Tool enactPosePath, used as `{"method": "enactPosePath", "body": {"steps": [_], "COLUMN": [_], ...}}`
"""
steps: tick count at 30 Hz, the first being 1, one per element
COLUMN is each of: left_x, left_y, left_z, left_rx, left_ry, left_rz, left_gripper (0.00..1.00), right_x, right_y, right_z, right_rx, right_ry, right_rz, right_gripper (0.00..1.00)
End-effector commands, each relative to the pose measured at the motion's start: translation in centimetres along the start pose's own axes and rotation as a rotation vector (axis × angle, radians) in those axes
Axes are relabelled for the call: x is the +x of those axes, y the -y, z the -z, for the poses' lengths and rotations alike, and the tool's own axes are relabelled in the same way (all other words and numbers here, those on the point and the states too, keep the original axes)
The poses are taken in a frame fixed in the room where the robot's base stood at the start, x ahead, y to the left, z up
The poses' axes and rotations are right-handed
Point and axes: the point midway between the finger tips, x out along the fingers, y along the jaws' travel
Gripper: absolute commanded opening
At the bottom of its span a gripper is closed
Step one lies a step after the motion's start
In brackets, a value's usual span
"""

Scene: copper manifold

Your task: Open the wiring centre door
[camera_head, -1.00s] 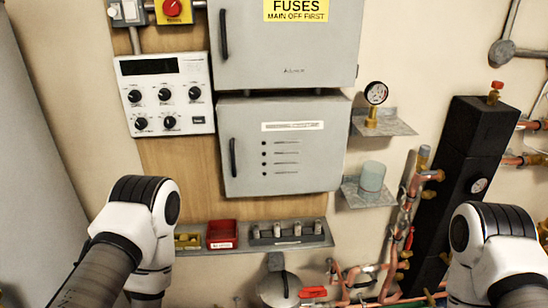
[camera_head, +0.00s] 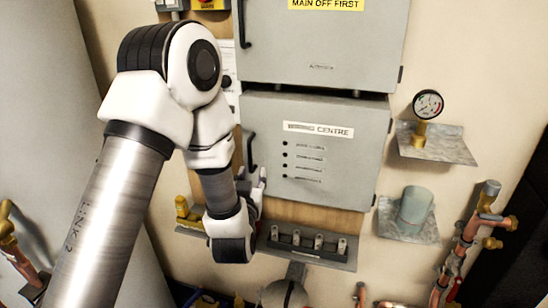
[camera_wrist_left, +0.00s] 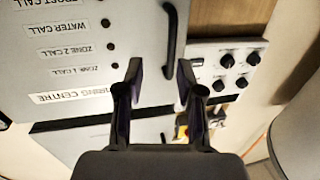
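The wiring centre door (camera_head: 340,185) is a grey panel labelled CENTRE, and it looks shut. Its black handle (camera_head: 250,152) is upright on the left edge. In the left wrist view, upside down, the door (camera_wrist_left: 60,75) fills the upper left, with the handle (camera_wrist_left: 170,40) ahead of the fingers. My left gripper (camera_head: 252,180) is at the door's lower left, just below the handle. Its fingers (camera_wrist_left: 160,72) are apart and empty, with the handle's near end between the tips in the picture. I cannot tell whether they touch it. My right gripper is not in view.
The fuses box (camera_head: 320,45) sits directly above. A shelf (camera_head: 305,248) with small fittings is below. A gauge (camera_head: 428,104) and a pale cup (camera_head: 415,204) stand on brackets at right. A control panel (camera_wrist_left: 228,70) is beside the handle.

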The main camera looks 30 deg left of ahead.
Motion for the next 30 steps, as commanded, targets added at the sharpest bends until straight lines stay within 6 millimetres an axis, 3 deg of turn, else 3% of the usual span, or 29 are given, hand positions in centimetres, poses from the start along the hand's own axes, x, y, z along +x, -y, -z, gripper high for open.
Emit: {"method": "enactPosePath", "body": {"steps": [5,15,24,25,28,30], "left_x": [1.1,7.1,7.9,7.9,7.9,7.9], "left_y": [0.0,0.0,0.0,0.0,0.0,-0.1], "left_z": [1.5,1.6,1.3,1.3,1.3,1.3], "left_rx": [-0.015,-0.013,-0.012,-0.012,-0.012,-0.012], "left_ry": [-0.023,-0.022,-0.02,-0.02,-0.02,-0.02], "left_rz": [0.001,0.0,-0.001,-0.001,-0.001,-0.001], "left_gripper": [0.37,0.37,0.37,0.34,0.0,0.0], "right_x": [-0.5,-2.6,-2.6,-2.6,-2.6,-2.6], "right_y": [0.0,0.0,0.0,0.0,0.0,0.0], "right_z": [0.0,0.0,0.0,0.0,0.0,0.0], "right_rx": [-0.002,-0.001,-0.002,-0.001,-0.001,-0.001], "right_ry": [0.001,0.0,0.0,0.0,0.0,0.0], "right_rz": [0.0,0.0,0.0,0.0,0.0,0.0], "right_gripper": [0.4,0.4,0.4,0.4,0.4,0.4]}}
